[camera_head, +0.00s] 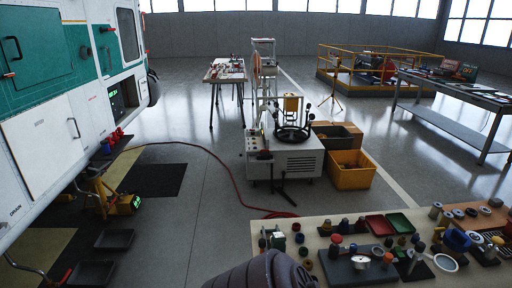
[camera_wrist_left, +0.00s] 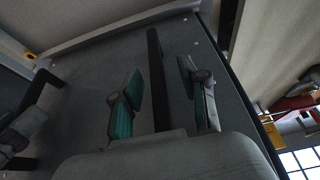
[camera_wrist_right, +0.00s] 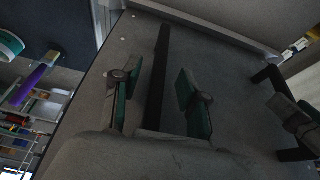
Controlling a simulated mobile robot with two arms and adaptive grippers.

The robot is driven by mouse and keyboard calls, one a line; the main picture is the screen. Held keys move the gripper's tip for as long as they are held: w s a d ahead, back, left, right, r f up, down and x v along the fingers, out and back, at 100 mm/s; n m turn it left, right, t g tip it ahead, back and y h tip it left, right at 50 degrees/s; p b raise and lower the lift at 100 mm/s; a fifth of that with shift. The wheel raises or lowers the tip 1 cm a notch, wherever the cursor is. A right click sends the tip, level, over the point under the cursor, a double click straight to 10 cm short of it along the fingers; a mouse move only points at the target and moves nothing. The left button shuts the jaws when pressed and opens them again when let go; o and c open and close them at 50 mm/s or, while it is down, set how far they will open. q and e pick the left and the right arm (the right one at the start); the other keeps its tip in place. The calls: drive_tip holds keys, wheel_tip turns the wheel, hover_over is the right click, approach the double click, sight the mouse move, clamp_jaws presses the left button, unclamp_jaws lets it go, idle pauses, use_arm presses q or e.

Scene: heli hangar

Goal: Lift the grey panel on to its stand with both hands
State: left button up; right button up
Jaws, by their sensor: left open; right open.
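The grey panel (camera_wrist_left: 100,75) fills much of the left wrist view and also shows in the right wrist view (camera_wrist_right: 225,65). It is a flat dark-grey sheet with small light dots near its edge. In the left wrist view my left gripper (camera_wrist_left: 160,78) is open, its green-padded fingers on either side of a black bar (camera_wrist_left: 157,60), with gaps. In the right wrist view my right gripper (camera_wrist_right: 156,85) is open around another black bar (camera_wrist_right: 158,60). The other gripper and black handle show at each wrist view's edge. The head view shows neither panel nor grippers; I cannot make out the stand.
In the head view a workbench (camera_head: 312,239) with many small parts is close at lower right. A white-and-green helicopter (camera_head: 55,110) stands at left. A grey machine (camera_head: 296,163) and a yellow crate (camera_head: 351,178) stand ahead. Open floor lies left of the machine, crossed by a red hose (camera_head: 225,170).

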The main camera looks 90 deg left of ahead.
use_arm(q)
drive_tip(key=shift+v, duration=2.5)
use_arm(e)
drive_tip(key=shift+v, duration=2.5)
use_arm(q)
drive_tip(key=o, duration=0.6)
drive_tip(key=shift+s+f, duration=0.1)
use_arm(e)
drive_tip(key=shift+f, duration=0.1)
